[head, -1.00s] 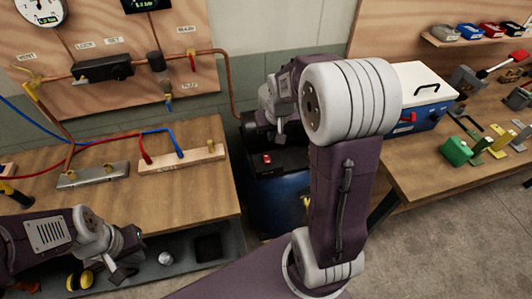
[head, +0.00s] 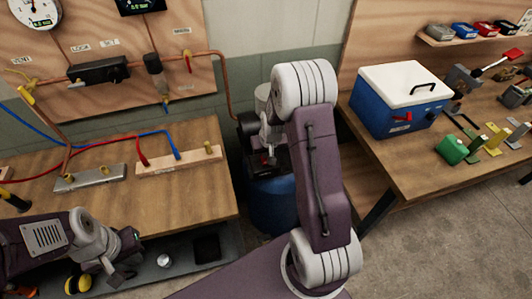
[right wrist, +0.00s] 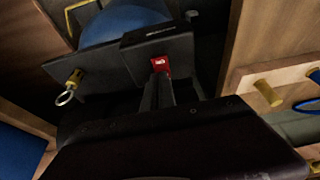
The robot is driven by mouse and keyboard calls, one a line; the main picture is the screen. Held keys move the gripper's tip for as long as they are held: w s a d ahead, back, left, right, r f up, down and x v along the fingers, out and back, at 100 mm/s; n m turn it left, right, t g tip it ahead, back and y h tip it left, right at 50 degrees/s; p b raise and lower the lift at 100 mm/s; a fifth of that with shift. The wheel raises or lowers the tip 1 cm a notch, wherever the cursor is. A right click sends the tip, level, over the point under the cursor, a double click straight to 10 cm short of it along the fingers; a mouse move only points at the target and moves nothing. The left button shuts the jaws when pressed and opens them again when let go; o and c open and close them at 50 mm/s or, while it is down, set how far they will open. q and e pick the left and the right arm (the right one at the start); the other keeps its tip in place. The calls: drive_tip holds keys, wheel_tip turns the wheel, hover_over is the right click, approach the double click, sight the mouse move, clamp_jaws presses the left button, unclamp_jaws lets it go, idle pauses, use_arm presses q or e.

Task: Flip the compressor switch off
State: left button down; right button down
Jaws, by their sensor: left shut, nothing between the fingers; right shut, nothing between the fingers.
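The compressor stands in the gap between the two benches, with a dark top and a blue tank (head: 272,205). Its red switch (right wrist: 160,66) sits on a black box in the right wrist view. In the head view the switch is mostly hidden by my right gripper (head: 267,150). My right gripper is shut and empty; in the right wrist view its fingertips (right wrist: 158,82) point at the switch and lie just under it in the picture. I cannot tell whether they touch it. My left gripper (head: 117,274) is shut and empty, low at the left, over the dark shelf.
The left bench (head: 200,195) carries hoses and fittings blocks. A blue cooler with a white lid (head: 400,100) stands on the right bench (head: 395,165). A ring on a brass fitting (right wrist: 68,90) hangs beside the switch box. A copper pipe runs down behind the compressor.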

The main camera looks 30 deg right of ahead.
drive_tip(key=shift+f, duration=0.15)
drive_tip(key=shift+w+f+b, duration=0.15)
drive_tip(key=shift+f+b, duration=0.15)
drive_tip(key=shift+r, duration=0.2)
drive_tip(key=shift+s+a+f, duration=0.2)
drive_tip(key=shift+s+f, duration=0.05)
drive_tip(key=shift+s, duration=0.4)
drive_tip(key=shift+s+a, duration=0.1)
drive_tip(key=shift+s, duration=0.3)
drive_tip(key=shift+r, duration=0.1)
